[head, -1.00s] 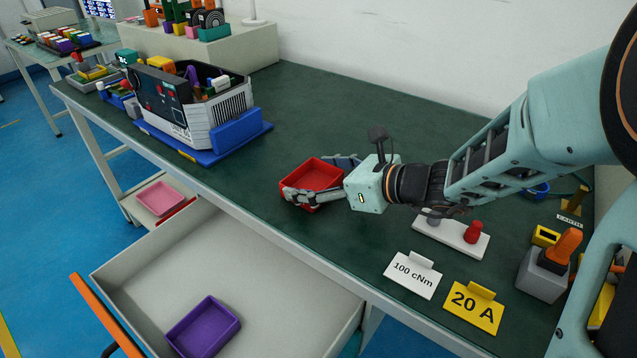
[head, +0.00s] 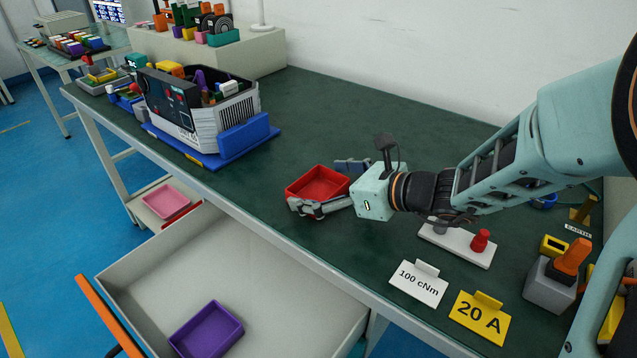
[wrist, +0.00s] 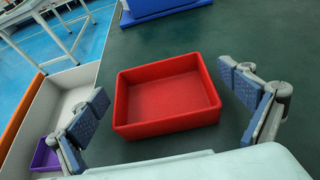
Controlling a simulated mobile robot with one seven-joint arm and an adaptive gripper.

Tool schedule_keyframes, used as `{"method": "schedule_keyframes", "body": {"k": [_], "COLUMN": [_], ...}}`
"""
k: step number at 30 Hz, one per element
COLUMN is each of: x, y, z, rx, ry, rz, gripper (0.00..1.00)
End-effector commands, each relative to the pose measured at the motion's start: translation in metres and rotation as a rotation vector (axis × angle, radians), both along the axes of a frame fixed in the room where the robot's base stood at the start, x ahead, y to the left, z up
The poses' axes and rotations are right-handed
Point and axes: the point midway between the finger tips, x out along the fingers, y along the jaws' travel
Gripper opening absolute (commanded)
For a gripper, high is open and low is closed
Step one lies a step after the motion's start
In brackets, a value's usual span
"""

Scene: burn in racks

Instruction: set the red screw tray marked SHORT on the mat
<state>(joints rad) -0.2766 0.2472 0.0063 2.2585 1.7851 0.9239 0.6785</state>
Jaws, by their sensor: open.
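The red tray (head: 317,183) sits upright and empty on the green mat-like bench top (head: 330,120). It also shows in the wrist view (wrist: 167,97), between the spread fingers. No SHORT marking is readable on it. My gripper (head: 335,186) is open around the near end of the tray, one finger on each side. In the wrist view my gripper (wrist: 168,118) shows gaps between both fingers and the tray walls. I cannot tell a separate mat from the green bench surface.
An open drawer (head: 285,290) holds a purple tray (head: 206,330). A pink tray (head: 165,201) lies below the bench. A grey device on a blue base (head: 225,150) stands left. Signs reading 100 cNm (head: 418,284) and 20 A (head: 479,318) stand near the front edge. The back middle is clear.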

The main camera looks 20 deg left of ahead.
Motion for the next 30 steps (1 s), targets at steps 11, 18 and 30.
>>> {"method": "schedule_keyframes", "body": {"k": [11,18,30], "x": [-0.018,-0.028,-0.031], "y": [-0.070,-0.100,-0.106], "z": [0.033,0.045,0.046], "rx": [0.000,0.000,0.000], "ry": [0.000,0.000,0.000], "rz": [-0.006,-0.003,0.000], "gripper": [0.96,0.96,0.96]}}
